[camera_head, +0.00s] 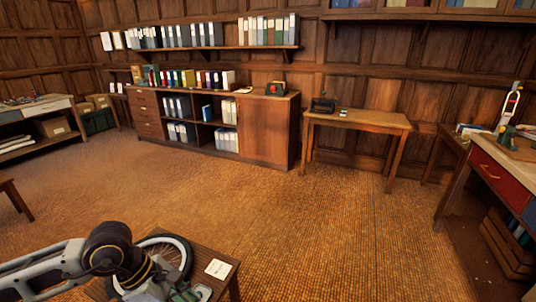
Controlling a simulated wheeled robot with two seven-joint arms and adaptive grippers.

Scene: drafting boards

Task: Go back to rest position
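My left arm comes in from the lower left corner, with a dark joint near the front edge of the picture. Its end, with what looks like my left gripper (188,293), is at the bottom edge over a small wooden table (205,252). The fingers are cut off and unclear, so I cannot tell whether they are open or shut. My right gripper is not in view.
A white card (218,268) lies on the small table. A wooden cabinet with binders (268,130) and a side table (358,120) stand along the back wall. A desk with a red drawer (487,171) is at the right. The middle floor (290,210) is clear.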

